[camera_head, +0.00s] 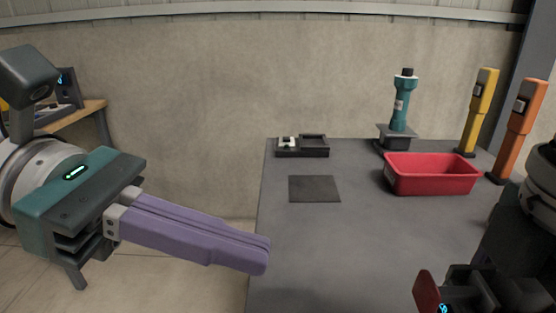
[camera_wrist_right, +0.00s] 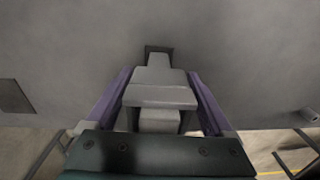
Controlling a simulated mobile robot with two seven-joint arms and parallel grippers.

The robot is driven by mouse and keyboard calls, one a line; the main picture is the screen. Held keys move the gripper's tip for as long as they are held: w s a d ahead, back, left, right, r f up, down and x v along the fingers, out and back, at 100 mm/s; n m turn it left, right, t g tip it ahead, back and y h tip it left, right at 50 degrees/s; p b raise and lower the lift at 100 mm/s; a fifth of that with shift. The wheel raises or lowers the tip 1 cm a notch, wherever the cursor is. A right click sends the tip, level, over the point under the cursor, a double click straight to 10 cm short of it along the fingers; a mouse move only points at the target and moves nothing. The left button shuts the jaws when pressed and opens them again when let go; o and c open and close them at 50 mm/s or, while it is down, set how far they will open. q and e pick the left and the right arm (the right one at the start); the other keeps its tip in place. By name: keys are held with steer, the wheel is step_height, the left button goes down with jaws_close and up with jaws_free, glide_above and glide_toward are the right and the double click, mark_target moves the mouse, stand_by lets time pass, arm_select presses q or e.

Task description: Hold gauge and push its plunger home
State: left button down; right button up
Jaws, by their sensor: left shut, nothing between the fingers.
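My left gripper (camera_head: 262,262) is in the head view, its long purple fingers closed together with nothing between them. It points right, in front of the table's left edge. My right gripper (camera_head: 445,292) shows only partly at the bottom right, with a dark red part and a small cyan light there. In the right wrist view its purple fingers (camera_wrist_right: 160,88) lie along both sides of a stepped light grey block (camera_wrist_right: 160,97), apparently the gauge, with a dark square end at the top. The plunger cannot be made out clearly.
The grey table (camera_head: 330,240) bears a dark mat (camera_head: 314,189), a small black tray (camera_head: 315,147), a red bin (camera_head: 432,176) and a teal tower (camera_head: 400,112). A yellow post (camera_head: 481,105) and an orange post (camera_head: 519,130) stand at the right. The table's front middle is clear.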

steer(key=shift+o, duration=0.8)
steer(key=shift+a, duration=0.1)
steer(key=shift+r, duration=0.1)
step_height(320, 180, up, 12)
steer(key=shift+f, duration=0.15)
steer(key=shift+d, duration=0.35)
steer(key=d+p, duration=0.2)
steer(key=d, duration=0.5)
steer(key=shift+d, duration=0.2)
steer(key=shift+s, duration=0.1)
